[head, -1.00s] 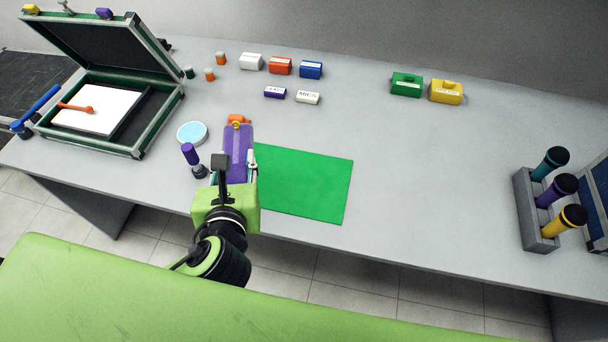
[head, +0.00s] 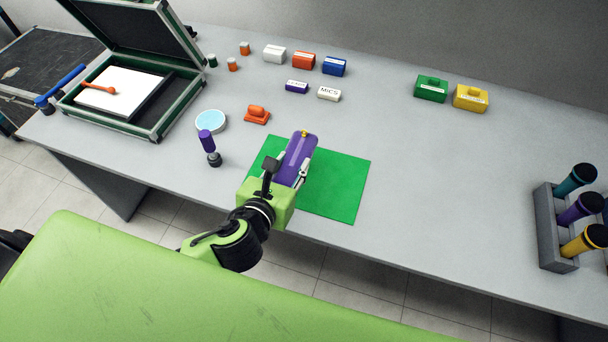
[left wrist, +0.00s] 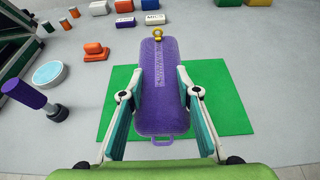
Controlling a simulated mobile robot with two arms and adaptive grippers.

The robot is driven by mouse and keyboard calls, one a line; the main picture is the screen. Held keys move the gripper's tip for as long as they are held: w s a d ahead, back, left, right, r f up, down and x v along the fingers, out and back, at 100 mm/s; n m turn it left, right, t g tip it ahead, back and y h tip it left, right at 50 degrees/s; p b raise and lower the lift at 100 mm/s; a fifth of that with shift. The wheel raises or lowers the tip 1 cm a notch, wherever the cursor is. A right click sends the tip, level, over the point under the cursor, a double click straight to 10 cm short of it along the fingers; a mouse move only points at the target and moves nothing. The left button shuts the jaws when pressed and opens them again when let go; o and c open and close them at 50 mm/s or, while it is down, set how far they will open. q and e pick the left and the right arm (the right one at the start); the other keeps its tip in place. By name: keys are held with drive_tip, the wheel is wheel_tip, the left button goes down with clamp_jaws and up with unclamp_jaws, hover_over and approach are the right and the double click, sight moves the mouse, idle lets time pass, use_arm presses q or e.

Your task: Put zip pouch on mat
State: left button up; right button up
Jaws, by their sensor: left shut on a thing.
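The zip pouch (head: 297,160) is purple and long, with a yellow pull at its far end. My left gripper (head: 291,172) is shut on it. In the left wrist view the pouch (left wrist: 160,85) sits between the two fingers (left wrist: 159,100), its yellow pull at the top and a small loop at the near end. The green mat (head: 342,185) lies flat on the grey table, and the pouch is over its left part. Whether the pouch touches the mat is hard to tell. The mat also shows on both sides in the left wrist view (left wrist: 225,110). My right gripper is not in view.
An open case (head: 155,130) is further left. Small labelled blocks line the back. Table right of the mat is clear up to a tube rack (head: 547,230).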

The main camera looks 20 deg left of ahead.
use_arm(q)
drive_tip(key=w+f, duration=0.1)
drive_tip(key=w+d+f, duration=0.1)
drive_tip(key=f, duration=0.1)
drive_tip(key=w+d+f, duration=0.1)
drive_tip(key=f, duration=0.1)
drive_tip(key=shift+w+b, duration=0.25)
drive_tip(key=shift+b, duration=0.05)
wheel_tip(320, 180, down, 3)
drive_tip(key=shift+f+b, duration=0.1)
drive_tip(key=shift+b, duration=0.2)
drive_tip(key=shift+f, duration=0.1)
drive_tip(key=o, duration=1.2)
